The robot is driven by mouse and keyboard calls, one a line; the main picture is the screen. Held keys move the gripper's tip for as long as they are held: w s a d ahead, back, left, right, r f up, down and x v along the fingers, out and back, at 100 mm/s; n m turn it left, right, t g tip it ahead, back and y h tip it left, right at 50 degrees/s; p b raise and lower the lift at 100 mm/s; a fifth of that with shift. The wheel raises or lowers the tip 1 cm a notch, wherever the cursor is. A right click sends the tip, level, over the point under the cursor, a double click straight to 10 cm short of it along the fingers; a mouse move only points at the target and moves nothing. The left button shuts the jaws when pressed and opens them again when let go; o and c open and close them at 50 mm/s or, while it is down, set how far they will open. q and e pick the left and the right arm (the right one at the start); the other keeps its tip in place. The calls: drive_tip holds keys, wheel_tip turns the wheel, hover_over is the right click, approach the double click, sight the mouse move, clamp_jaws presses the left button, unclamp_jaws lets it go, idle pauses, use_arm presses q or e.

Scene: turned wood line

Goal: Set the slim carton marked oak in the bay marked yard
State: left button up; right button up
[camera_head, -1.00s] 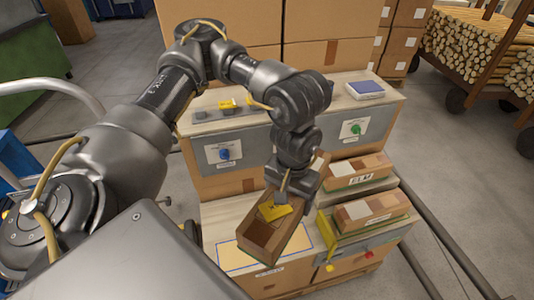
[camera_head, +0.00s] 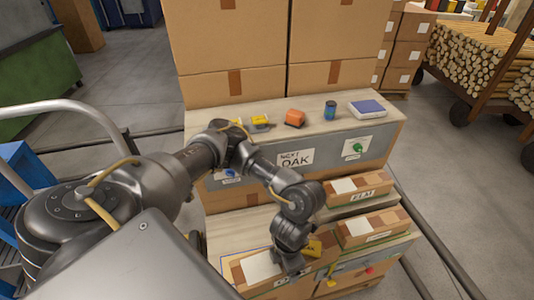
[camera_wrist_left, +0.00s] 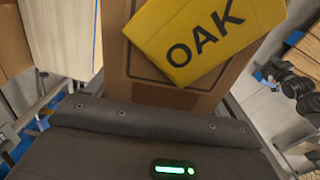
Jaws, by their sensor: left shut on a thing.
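My left gripper (camera_head: 290,264) is shut on the slim carton (camera_head: 258,266), a brown box with a white label and a yellow tag. In the left wrist view the yellow tag (camera_wrist_left: 200,35) reads OAK, close in front of the gripper. The bay's marking is not readable. My right gripper is not in view.
A carton marked ELM (camera_head: 358,187) and another carton (camera_head: 372,228) sit to the right.

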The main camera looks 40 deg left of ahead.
use_arm(q)
drive_tip(key=s+f+n, duration=0.1)
drive_tip(key=n, duration=0.2)
drive_tip(key=s+f+n+p, duration=0.1)
drive_tip(key=s+f+n, duration=0.1)
drive_tip(key=n, duration=0.2)
drive_tip(key=s+f+n, duration=0.2)
drive_tip(key=n, duration=0.1)
drive_tip(key=shift+s+a, duration=0.1)
drive_tip(key=shift+a, duration=0.25)
drive_tip(key=shift+s+f+n, duration=0.35)
drive_tip(key=shift+f+n, duration=0.05)
drive_tip(key=shift+n, duration=0.6)
drive_tip(key=w+a+f+b, duration=0.2)
drive_tip(key=a+f, duration=0.1)
drive_tip(key=w+a+f+b, duration=0.1)
drive_tip(key=w+a+f, duration=0.2)
drive_tip(key=a, duration=0.1)
drive_tip(key=w+a+f+b, duration=0.2)
drive_tip(key=a+f, duration=0.1)
drive_tip(key=a, duration=0.1)
drive_tip(key=shift+w+a+f+b, duration=0.2)
drive_tip(key=shift+w+b, duration=0.05)
drive_tip(key=shift+b, duration=0.05)
drive_tip(key=shift+w+a+f, duration=0.1)
drive_tip(key=shift+a+f, duration=0.05)
drive_tip(key=shift+f, duration=0.05)
drive_tip(key=shift+f+b, duration=0.35)
drive_tip(key=shift+f, duration=1.25)
